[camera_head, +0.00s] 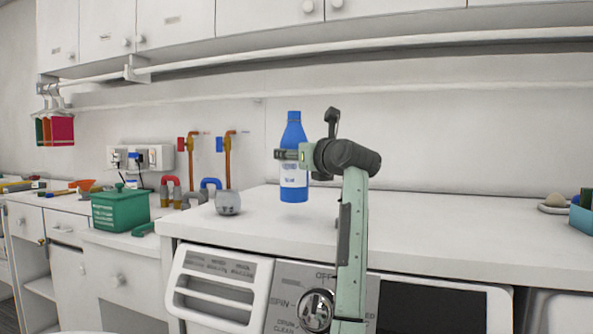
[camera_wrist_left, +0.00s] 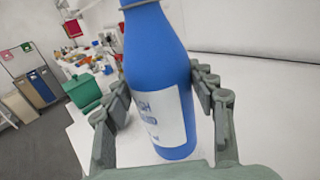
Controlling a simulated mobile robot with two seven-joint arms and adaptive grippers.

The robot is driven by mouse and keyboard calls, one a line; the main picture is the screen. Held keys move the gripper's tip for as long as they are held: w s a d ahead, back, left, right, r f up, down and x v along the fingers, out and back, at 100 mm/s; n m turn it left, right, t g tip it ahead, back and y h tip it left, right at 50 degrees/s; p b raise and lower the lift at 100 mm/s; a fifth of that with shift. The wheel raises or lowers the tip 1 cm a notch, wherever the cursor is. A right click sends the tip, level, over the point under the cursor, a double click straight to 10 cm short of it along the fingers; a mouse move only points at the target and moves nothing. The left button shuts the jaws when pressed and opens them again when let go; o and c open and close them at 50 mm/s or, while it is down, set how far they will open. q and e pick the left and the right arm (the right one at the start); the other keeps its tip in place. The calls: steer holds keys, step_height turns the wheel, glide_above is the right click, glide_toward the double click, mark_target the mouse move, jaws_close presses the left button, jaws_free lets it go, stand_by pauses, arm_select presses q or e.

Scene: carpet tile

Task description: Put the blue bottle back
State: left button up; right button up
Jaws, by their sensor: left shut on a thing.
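The blue bottle (camera_head: 294,132) with a white label stands upright over the white counter top (camera_head: 430,225), left of the middle in the head view. My left gripper (camera_head: 291,155) is shut on the bottle's upper body from the right. In the left wrist view the blue bottle (camera_wrist_left: 158,60) fills the middle, with a finger on each side; its top is cut off. My right gripper is not in view.
A grey round pot (camera_head: 228,203) stands left of the bottle. A green basket (camera_head: 120,208) sits on the lower counter at left, near pipes with red and blue handles (camera_head: 210,184). A blue tray (camera_head: 581,218) is at the far right. The counter right of my arm is mostly clear.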

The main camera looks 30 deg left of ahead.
mark_target(301, 171)
arm_select(q)
steer(key=shift+f, duration=1.95)
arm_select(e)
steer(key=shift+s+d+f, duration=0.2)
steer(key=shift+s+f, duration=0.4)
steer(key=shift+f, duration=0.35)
arm_select(q)
steer(key=shift+f, duration=0.1)
steer(key=shift+f, duration=0.1)
steer(key=o, duration=1.4)
steer(key=shift+o, duration=1.1)
steer(key=shift+r, duration=0.2)
steer(key=b+v, duration=0.1)
steer(key=v, duration=1.1)
steer(key=shift+f+b, duration=0.15)
steer(key=shift+b, duration=0.25)
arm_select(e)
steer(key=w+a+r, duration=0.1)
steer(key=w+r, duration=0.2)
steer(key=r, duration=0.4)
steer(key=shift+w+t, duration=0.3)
